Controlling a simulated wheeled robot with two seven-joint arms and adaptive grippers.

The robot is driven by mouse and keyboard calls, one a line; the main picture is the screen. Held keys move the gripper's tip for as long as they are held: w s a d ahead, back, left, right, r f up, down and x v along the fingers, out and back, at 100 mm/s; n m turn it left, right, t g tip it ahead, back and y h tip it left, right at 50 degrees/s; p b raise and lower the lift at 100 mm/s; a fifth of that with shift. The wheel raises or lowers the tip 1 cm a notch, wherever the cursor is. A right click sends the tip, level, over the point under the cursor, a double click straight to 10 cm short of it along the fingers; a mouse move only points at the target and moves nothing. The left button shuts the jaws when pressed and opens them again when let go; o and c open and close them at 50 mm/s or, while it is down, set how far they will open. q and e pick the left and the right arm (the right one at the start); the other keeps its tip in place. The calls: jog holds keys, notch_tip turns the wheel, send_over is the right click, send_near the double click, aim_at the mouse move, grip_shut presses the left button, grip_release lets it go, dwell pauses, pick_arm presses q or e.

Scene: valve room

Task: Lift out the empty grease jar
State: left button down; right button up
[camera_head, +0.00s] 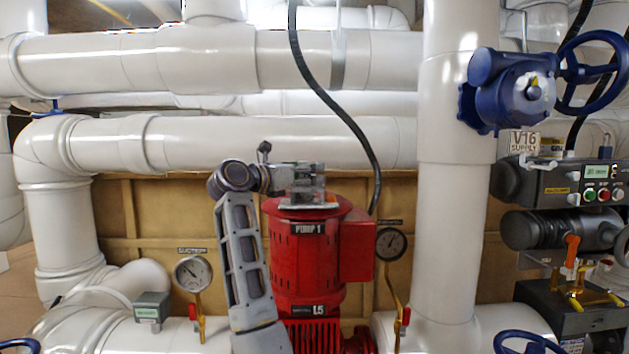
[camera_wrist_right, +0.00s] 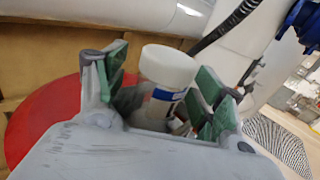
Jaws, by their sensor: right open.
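A jar (camera_wrist_right: 165,85) with a white lid, a pale body and a partly visible blue-edged label shows in the right wrist view. It stands between the green-padded fingers of my right gripper (camera_wrist_right: 163,82), which is open with space beside the jar. Small items partly show low beside the jar, but I cannot tell what they are. In the head view my right gripper (camera_head: 304,184) is over the top of the red pump (camera_head: 306,240). I cannot make out the jar there, and whether it is empty does not show. My left gripper is out of view.
A black hose (camera_head: 335,110) hangs just behind and right of the gripper. White pipes run behind, and a thick vertical pipe (camera_head: 450,190) stands to the right. Gauges (camera_head: 193,273) flank the pump. A blue valve actuator (camera_head: 510,90) and a control box (camera_head: 560,183) are at right.

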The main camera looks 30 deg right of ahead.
jog(key=shift+d, duration=0.45)
jog(key=shift+a+r, duration=0.15)
jog(key=shift+a, duration=0.25)
jog(key=shift+d, duration=0.25)
jog(key=c, duration=0.5)
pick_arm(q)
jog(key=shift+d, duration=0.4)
pick_arm(e)
jog(key=c, duration=0.8)
jog(key=shift+r, duration=0.15)
jog(key=shift+r, duration=1.15)
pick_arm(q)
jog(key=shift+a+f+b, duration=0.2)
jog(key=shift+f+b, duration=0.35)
pick_arm(e)
jog(key=shift+r, duration=3.65)
